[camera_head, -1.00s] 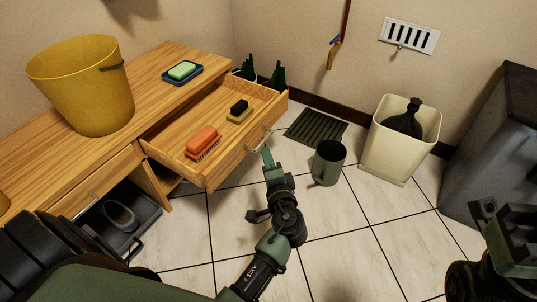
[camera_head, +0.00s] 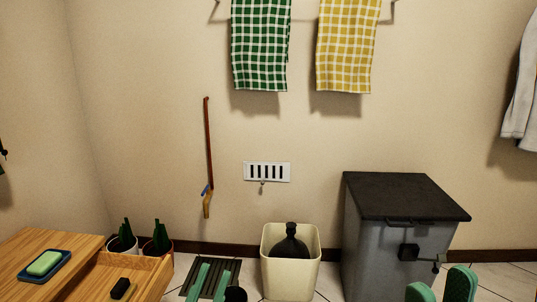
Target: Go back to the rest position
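My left gripper (camera_head: 210,284) shows at the bottom of the head view, over the dark floor grate. Its two green fingers stand apart with nothing seen between them. My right gripper (camera_head: 441,286) shows at the bottom right, in front of the grey bin. Its two green fingers are apart and empty. The wooden drawer (camera_head: 148,278) at the lower left is pulled out, with its near part outside the picture. A dark brush (camera_head: 122,288) lies in it.
A green soap in a blue dish (camera_head: 45,264) sits on the wooden desktop. Two potted plants (camera_head: 156,240) stand behind the drawer. A cream bin (camera_head: 290,270) holding a dark bottle and a grey lidded bin (camera_head: 400,235) stand by the wall. Checked towels (camera_head: 260,45) hang above.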

